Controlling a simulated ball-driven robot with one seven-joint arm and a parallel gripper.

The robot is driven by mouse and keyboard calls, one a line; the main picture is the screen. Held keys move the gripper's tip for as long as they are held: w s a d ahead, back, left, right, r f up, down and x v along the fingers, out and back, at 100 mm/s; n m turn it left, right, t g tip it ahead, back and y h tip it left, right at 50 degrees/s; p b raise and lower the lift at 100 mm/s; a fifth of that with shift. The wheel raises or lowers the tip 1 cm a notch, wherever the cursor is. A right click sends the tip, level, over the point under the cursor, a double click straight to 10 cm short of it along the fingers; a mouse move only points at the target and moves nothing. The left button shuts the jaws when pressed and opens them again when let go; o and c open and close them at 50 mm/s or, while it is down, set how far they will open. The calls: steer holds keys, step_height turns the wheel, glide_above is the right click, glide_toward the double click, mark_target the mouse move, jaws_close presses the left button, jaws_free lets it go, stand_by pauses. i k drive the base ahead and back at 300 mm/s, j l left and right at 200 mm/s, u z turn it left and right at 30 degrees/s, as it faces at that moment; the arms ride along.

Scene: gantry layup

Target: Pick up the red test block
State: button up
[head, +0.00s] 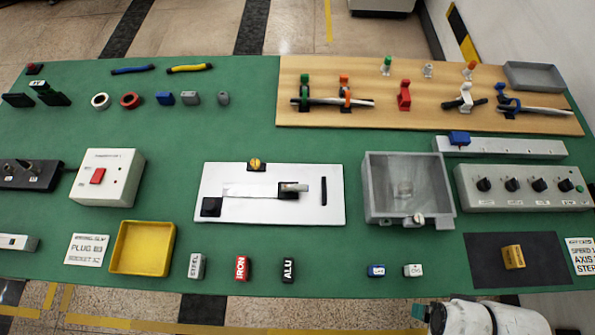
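The red test block (242,268) stands on the green table top near its front edge, in the head view. It is a small red block with a white label that appears to read IRON. It stands apart from its neighbours, a grey block (196,266) on its left and a black block (288,270) marked ALU on its right. Nothing covers it. A white part of my arm shows at the bottom right edge, well to the right of the red block.
A yellow tray (118,263) lies left of the blocks. Behind them is a white plate (215,180) with a slide fixture. A grey bin (374,209) and a switch box (470,202) stand to the right. Small blue (376,271) and white (413,271) blocks lie front right. Green surface around the red block is clear.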

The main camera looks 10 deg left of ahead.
mark_target(243, 262)
steer(key=k+u, duration=0.3)
steer(key=u, duration=0.15)
steer(key=k+j+u, duration=0.15)
steer(key=u, duration=0.25)
steer(key=k, duration=0.1)
